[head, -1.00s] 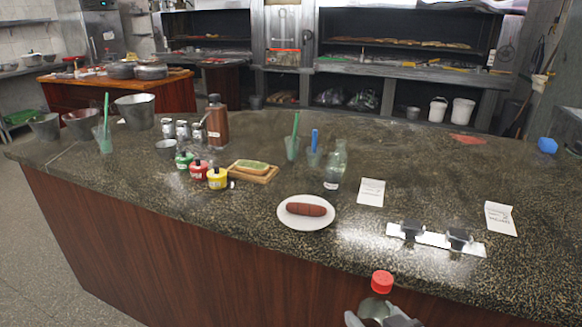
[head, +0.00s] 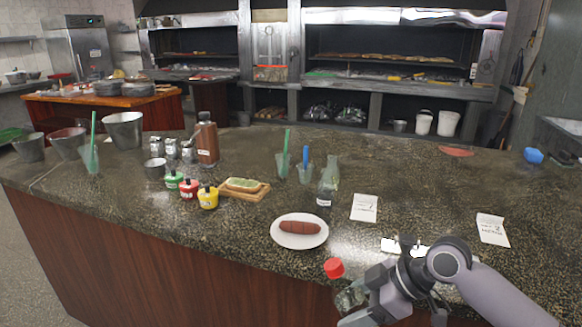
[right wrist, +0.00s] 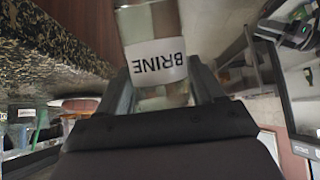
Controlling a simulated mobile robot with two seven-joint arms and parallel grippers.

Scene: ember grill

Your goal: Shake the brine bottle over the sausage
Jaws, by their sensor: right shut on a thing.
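The sausage (head: 299,227) lies on a white oval plate (head: 284,239) near the counter's front edge in the head view. The brine bottle (head: 347,293) is clear with a red cap (head: 334,268). My right gripper (head: 358,306) is shut on it, in front of the counter edge, to the right of and nearer than the plate. The bottle tilts slightly left, cap up. In the right wrist view the bottle's white BRINE label (right wrist: 157,62) shows between the fingers (right wrist: 160,92). The plate also shows small at left there. My left gripper is not in view.
A clear glass bottle (head: 328,181) stands behind the plate. Paper cards (head: 364,208) lie to the right.

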